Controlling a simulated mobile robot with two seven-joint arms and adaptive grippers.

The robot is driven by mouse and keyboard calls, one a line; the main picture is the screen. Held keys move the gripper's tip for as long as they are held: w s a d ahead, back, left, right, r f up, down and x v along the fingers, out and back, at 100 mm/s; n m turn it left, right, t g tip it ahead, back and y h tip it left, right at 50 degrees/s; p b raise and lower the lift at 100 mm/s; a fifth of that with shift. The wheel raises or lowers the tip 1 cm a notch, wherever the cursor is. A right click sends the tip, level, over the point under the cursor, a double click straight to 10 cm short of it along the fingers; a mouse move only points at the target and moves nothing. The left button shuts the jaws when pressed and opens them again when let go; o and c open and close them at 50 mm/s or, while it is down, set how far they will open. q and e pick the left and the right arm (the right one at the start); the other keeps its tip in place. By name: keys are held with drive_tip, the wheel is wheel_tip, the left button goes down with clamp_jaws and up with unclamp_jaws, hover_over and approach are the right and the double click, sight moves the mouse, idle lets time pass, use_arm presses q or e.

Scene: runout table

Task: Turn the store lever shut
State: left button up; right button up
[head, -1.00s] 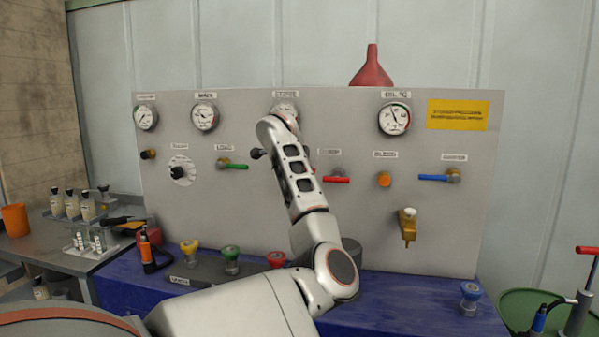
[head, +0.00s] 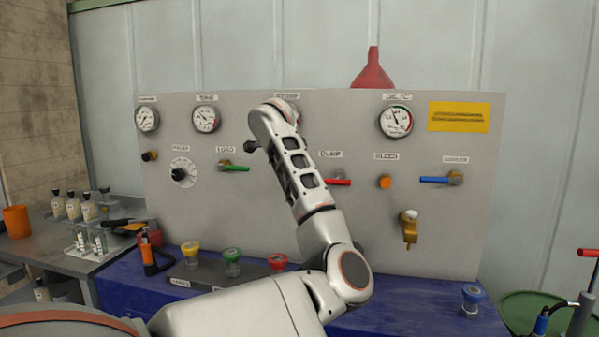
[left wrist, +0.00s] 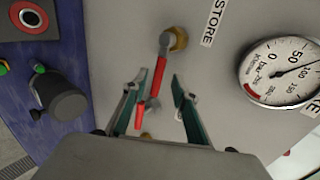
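The store lever (left wrist: 159,72) shows in the left wrist view, a red handle on a brass valve (left wrist: 178,39) beside the STORE label (left wrist: 213,22). Its handle runs down the picture from the valve. My left gripper (left wrist: 157,80) is open, with one finger on each side of the handle and a gap visible on the right. I cannot tell whether the left finger touches it. In the head view my left arm (head: 300,175) hides the store lever and the gripper's fingers. My right gripper is not in view.
A second red handle (head: 338,182) sits under the DUMP label, close to my arm. A green lever (head: 235,168) is to the left and a blue lever (head: 434,180) to the right. A gauge (left wrist: 285,70) is right of the STORE label. Coloured knobs line the blue bench (head: 400,300).

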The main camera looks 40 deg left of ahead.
use_arm(q)
drive_tip(key=v, duration=0.6)
drive_tip(key=shift+s+r, duration=0.2)
drive_tip(key=shift+d, duration=0.1)
